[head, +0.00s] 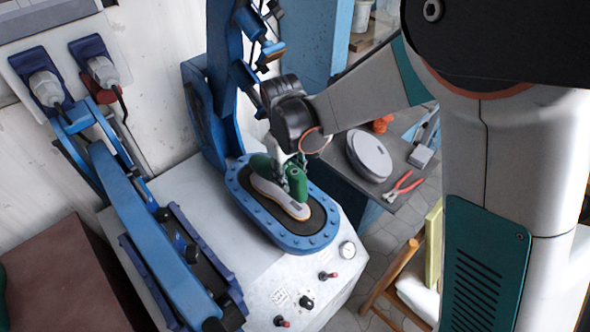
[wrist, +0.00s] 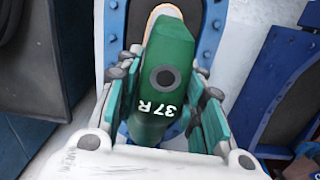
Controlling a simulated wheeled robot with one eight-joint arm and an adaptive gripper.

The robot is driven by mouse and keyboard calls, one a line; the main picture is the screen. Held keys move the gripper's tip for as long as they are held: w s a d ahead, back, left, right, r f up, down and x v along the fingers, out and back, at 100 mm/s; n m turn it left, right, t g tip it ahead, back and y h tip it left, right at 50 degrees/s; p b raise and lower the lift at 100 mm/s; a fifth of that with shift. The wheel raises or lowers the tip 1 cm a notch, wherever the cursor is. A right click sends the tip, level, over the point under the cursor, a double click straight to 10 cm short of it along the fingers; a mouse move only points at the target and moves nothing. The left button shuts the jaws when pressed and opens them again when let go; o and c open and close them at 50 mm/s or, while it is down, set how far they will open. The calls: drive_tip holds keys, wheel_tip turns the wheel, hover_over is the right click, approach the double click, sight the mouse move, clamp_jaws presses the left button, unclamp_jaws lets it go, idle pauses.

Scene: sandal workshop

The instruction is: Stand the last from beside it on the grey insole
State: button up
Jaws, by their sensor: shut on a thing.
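My gripper (head: 285,172) is shut on the green last (head: 297,180), with a finger on either side of it. In the wrist view the last (wrist: 166,100) is marked "37 R" and has a dark round hole in its top; my gripper's fingers (wrist: 165,112) press on its sides. The grey insole (head: 270,194), with a tan edge, lies on the dark pad of the blue oval press bed (head: 285,238). The last is over or right beside the insole's right side. I cannot tell whether it touches the insole. In the wrist view the last hides most of the insole.
A blue press column (head: 222,90) rises behind the bed. A blue lever arm (head: 135,215) lies to the left. A dark side table (head: 350,185) at the right holds a grey oval disc (head: 369,156) and red pliers (head: 402,187).

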drive_tip(key=shift+f+b, duration=1.65)
drive_tip(key=shift+f, duration=0.95)
drive_tip(key=shift+s+d+f+b, duration=0.15)
drive_tip(key=shift+f+b, duration=0.1)
drive_tip(key=shift+b, duration=0.05)
drive_tip(key=o, duration=1.1)
drive_tip(key=shift+o, duration=0.2)
drive_tip(key=shift+r, duration=0.1)
